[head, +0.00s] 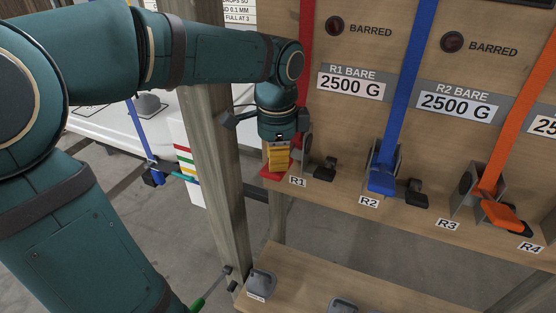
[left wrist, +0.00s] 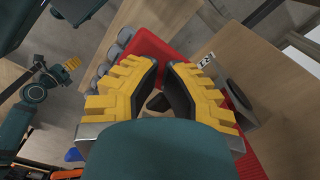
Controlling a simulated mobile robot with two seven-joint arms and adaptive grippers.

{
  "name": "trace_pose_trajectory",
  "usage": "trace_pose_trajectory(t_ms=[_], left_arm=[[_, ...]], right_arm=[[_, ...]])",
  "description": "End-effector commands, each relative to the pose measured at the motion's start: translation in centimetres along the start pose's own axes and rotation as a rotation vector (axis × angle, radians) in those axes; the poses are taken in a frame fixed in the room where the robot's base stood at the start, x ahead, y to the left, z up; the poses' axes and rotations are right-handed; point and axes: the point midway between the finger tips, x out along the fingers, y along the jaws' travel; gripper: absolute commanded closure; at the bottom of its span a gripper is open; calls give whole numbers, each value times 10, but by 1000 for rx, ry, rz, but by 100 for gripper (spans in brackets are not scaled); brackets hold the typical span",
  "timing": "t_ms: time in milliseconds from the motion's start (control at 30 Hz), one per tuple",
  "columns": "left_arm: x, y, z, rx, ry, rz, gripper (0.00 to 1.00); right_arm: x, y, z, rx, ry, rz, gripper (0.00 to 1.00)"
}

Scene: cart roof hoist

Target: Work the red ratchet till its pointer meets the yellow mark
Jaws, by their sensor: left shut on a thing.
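The red ratchet at R1 has a red strap (head: 306,45) running up the wooden board. Its red handle (head: 272,176) shows beside the yellow fingers of my left gripper (head: 279,158). In the left wrist view my left gripper (left wrist: 163,75) is shut on the red ratchet (left wrist: 155,50), with red showing beyond and between the fingers. The fingers hide much of the ratchet. I cannot make out its pointer or the yellow mark. A small teal arm with yellow fingers (left wrist: 72,63), seemingly my right gripper, shows far off in the left wrist view; its opening is too small to tell.
The blue ratchet (head: 381,178) at R2 and the orange ratchet (head: 500,214) at R3–R4 sit to the right. A wooden post (head: 212,150) stands just left of my left gripper. A lower wooden shelf (head: 330,285) bears grey weights (head: 262,282).

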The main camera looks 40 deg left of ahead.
Motion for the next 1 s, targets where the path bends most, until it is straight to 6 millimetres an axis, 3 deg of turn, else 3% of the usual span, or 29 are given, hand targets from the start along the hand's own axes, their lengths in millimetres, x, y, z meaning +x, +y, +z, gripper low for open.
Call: trace_pose_trajectory(t_ms=[100, 500, 800, 1000], left_arm=[[10, 1, 0, 0, -1, 1, 100], [11, 0, 0, 0, 0, 0, 100], [36, -3, -2, 1, 0, 2, 100], [32, -3, -2, 1, 1, 0, 100]], right_arm=[[6, 2, 1, 0, 0, 0, 100], [7, 2, 1, 0, 0, 0, 100], [20, 8, 2, 0, 0, 0, 100], [17, 6, -2, -8, 8, -1, 100]])
